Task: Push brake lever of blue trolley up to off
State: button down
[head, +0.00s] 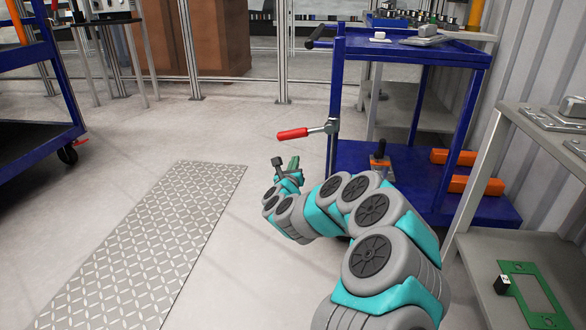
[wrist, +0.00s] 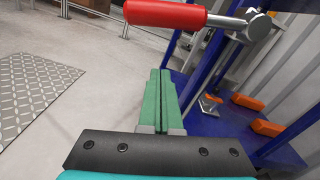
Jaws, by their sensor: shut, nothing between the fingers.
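The blue trolley (head: 337,80) stands at the right of centre in the head view. Its brake lever has a red handle (head: 293,134) on a metal arm, fixed at a pivot on the trolley's left front post. The handle points left and lies about level, tipped slightly down at its free end. My gripper (head: 294,162) is below the red handle in the head view, with its green fingers shut and empty. In the wrist view the shut fingers (wrist: 163,75) point toward the lever, and the red handle (wrist: 165,13) crosses above their tips. I see no contact.
The trolley's lower shelf (head: 350,155) carries orange blocks (head: 470,184) and a small dark-handled device. A grey bench (head: 540,250) stands close on the right. Another blue trolley (head: 35,140) is at the left. The floor around the patterned metal plate (head: 160,250) is clear.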

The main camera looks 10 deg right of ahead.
aim_at(303, 133)
jog(key=shift+w+r+p, duration=0.35)
jog(key=shift+w+r, duration=1.4)
jog(key=shift+r, duration=0.05)
